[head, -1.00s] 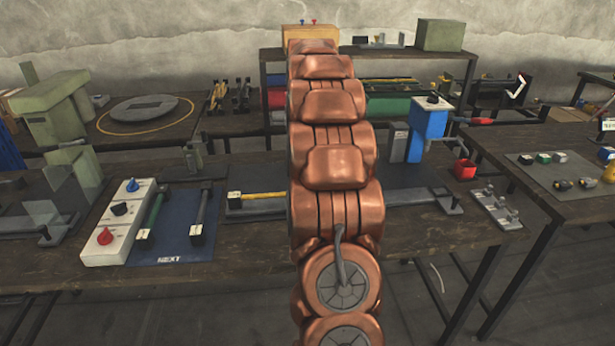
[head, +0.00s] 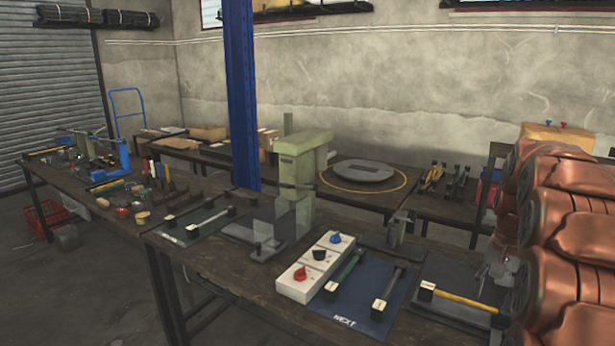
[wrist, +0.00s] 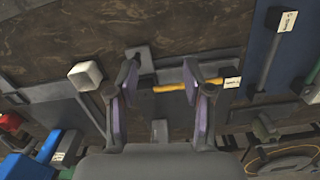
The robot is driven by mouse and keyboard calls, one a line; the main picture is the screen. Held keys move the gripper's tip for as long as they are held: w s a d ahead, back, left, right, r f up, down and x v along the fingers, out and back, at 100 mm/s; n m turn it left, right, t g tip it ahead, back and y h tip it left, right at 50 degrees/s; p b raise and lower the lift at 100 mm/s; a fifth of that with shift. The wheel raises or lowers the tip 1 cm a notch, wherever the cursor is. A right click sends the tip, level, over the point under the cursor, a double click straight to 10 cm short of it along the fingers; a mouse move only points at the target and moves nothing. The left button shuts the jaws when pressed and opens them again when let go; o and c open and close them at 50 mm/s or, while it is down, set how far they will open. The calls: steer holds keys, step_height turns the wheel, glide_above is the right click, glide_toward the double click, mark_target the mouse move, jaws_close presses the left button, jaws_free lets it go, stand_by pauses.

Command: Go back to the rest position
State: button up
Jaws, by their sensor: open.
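My gripper (wrist: 160,72) shows in the wrist view with its two fingers spread apart and nothing held between them. It hangs over the dark workbench (wrist: 70,35). A yellow-handled tool (wrist: 175,88) with a white-labelled end lies beyond the fingers, partly covered by them; I cannot tell the gap between. In the head view my copper arm fills the right edge, and I cannot make out the gripper there. The same yellow-handled tool (head: 468,301) lies on the bench just left of my arm.
A white control box (head: 312,270) with red, black and blue knobs and a blue mat (head: 362,290) with two tools lie left of my arm. A green press (head: 300,165) stands behind. A blue post (head: 241,100) rises behind the bench. Floor (head: 60,290) is open at front left.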

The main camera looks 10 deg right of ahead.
steer(key=s+a+r+n, duration=0.2)
steer(key=s+a+n, duration=0.1)
steer(key=a, duration=0.9)
steer(key=s+a+f+n+p, duration=0.1)
steer(key=s+a+f+n, duration=0.1)
steer(key=s+a, duration=0.7)
steer(key=s+a+f+n+g, duration=0.1)
steer(key=s+a+f+n, duration=0.2)
steer(key=s+a, duration=0.7)
steer(key=s+n, duration=0.2)
steer(key=s, duration=0.1)
steer(key=shift+s+g+p, duration=0.25)
steer(key=shift+g+p, duration=0.05)
steer(key=shift+p, duration=0.1)
steer(key=shift+d, duration=0.1)
